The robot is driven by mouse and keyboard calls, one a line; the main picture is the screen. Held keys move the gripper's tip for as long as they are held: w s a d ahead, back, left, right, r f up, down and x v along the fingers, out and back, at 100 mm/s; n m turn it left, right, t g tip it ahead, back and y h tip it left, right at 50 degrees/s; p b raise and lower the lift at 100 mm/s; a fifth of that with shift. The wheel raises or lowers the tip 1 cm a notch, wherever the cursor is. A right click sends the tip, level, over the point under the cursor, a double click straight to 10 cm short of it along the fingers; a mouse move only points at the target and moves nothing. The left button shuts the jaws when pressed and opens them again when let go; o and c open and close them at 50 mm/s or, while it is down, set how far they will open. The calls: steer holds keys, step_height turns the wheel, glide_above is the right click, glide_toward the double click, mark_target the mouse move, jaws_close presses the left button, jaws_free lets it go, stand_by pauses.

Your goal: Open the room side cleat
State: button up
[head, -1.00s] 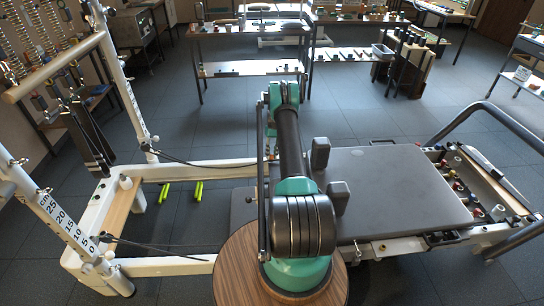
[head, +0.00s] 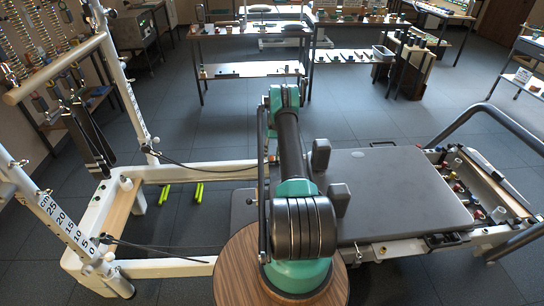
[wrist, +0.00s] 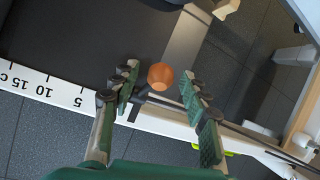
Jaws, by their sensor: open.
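My gripper (wrist: 159,82) is open in the wrist view. Its green fingers with dark pads stand on either side of a round orange-brown ball (wrist: 160,76). No contact between the fingers and the ball is clear. A small dark part (wrist: 138,98) shows just left of and below the ball, beside the white rail (wrist: 45,88) with its centimetre scale. It may be the cleat, but I cannot tell, nor whether it is open or shut. A dark cord (wrist: 255,137) runs to the lower right. In the head view my own arm hides the gripper and that spot.
The reformer's dark carriage (head: 400,190) with two shoulder blocks lies right of my arm. The tower's white uprights (head: 125,90) stand at the left, with cords (head: 205,165) running from them. The floor (head: 370,115) beyond the far rail is clear up to the tables.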

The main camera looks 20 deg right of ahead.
steer(key=v, duration=1.2)
steer(key=shift+c, duration=0.2)
